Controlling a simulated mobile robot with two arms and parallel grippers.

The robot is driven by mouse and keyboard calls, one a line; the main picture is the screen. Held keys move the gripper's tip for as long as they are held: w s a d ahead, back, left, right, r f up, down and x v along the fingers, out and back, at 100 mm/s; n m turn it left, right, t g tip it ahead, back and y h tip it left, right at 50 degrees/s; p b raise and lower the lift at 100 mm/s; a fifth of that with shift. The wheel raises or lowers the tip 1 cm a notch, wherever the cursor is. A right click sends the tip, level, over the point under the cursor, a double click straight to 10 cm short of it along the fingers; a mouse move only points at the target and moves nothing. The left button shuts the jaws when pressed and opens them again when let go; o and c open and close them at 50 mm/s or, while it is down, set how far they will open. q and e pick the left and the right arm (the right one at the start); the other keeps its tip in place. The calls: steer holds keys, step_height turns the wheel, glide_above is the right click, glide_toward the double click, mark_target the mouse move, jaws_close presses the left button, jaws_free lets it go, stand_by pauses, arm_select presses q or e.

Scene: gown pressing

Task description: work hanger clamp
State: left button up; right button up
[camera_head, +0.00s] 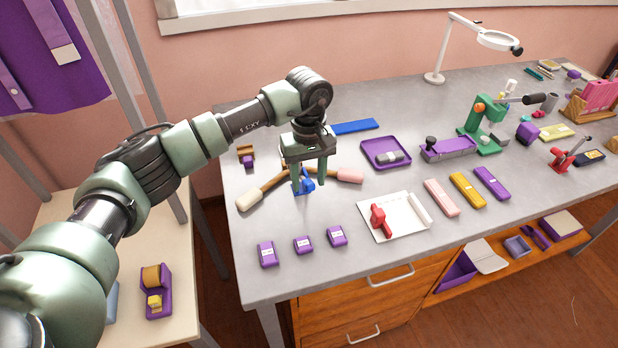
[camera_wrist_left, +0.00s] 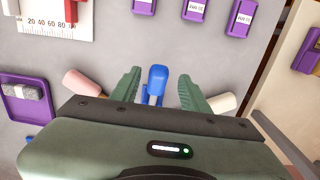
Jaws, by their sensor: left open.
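A wooden hanger (camera_head: 271,184) lies on the grey worktable, with a cream padded end (camera_head: 249,200) at left and a pink padded end (camera_head: 349,176) at right. A blue clamp (camera_head: 307,185) is at its middle, partly hidden by my fingers. My left gripper (camera_head: 309,190) points down over the clamp and is open. In the left wrist view the blue clamp (camera_wrist_left: 157,84) shows between the two green fingers (camera_wrist_left: 158,90), with gaps on both sides. The pink end (camera_wrist_left: 87,84) and cream end (camera_wrist_left: 222,103) show outside the fingers. My right gripper is not in view.
Several purple labelled blocks (camera_head: 303,245) lie in front of the hanger. A white ruled board (camera_head: 400,222) with a red tool, a purple tray (camera_head: 386,152) and a blue bar (camera_head: 355,127) lie nearby. A green press (camera_head: 482,123) and magnifier lamp (camera_head: 436,76) stand farther right.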

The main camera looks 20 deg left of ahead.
arm_select(q)
steer(key=shift+w+f, duration=0.1)
steer(key=shift+f, duration=0.5)
steer(key=shift+w+f, duration=0.1)
steer(key=shift+f, duration=0.45)
jaws_close()
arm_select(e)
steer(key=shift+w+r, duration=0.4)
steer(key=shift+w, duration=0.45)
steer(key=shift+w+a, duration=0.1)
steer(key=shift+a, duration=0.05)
